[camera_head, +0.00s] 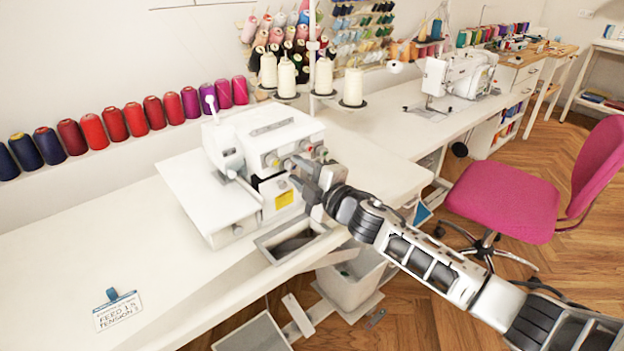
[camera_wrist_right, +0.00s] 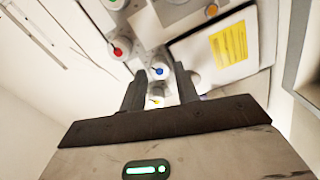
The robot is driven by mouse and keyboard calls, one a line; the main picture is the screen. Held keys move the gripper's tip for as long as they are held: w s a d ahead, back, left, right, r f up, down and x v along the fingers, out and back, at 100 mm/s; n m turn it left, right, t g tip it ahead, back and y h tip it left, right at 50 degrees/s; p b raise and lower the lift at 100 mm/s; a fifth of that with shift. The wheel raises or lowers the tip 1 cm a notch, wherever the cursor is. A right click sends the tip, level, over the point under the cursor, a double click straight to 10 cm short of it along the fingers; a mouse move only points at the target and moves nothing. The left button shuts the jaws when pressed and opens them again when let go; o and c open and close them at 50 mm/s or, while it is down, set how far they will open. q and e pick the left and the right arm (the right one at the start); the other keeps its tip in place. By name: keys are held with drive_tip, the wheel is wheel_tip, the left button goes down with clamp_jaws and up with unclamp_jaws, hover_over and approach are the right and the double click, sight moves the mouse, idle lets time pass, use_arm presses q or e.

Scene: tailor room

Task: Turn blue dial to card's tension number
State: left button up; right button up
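A white overlock machine (camera_head: 262,150) stands on the long white table, with several coloured-dot dials on its front. The blue-dotted dial (camera_wrist_right: 158,71) shows in the right wrist view, between and just beyond the fingertips of my right gripper (camera_wrist_right: 159,75). The fingers are apart, one on each side of it; I cannot tell whether they touch it. In the head view my right gripper (camera_head: 302,176) is at the machine's front and hides that dial. The card (camera_head: 118,312) lies at the table's front left under a blue clip. It reads "FEED" and "TENSION", with a final digit that looks like 3.
A red-dotted dial (camera_wrist_right: 120,48) is close beside the blue one, and a yellow label (camera_wrist_right: 229,45) is to its right. An open grey tray (camera_head: 292,240) lies below the machine. Thread cones line the back wall. A pink chair (camera_head: 505,205) is at the right.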

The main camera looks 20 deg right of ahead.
use_arm(q)
drive_tip(key=shift+w+d+f+b, duration=0.1)
drive_tip(key=shift+d+f+b, duration=0.1)
drive_tip(key=shift+b, duration=0.75)
use_arm(e)
drive_tip(key=v, duration=1.5)
drive_tip(key=shift+s, duration=0.35)
use_arm(q)
drive_tip(key=shift+f, duration=0.1)
use_arm(e)
drive_tip(key=shift+d, duration=0.15)
drive_tip(key=s+a+f+m+g+h, duration=0.1)
drive_tip(key=s+a+f+m+g, duration=0.2)
drive_tip(key=s+f+m, duration=0.5)
drive_tip(key=s+a+f+m+g+h, duration=0.2)
drive_tip(key=s+a+f+m, duration=0.4)
drive_tip(key=f, duration=0.6)
drive_tip(key=s+m+g, duration=0.1)
drive_tip(key=s+m, duration=0.1)
drive_tip(key=s, duration=0.1)
drive_tip(key=shift+s+a+f+m, duration=0.3)
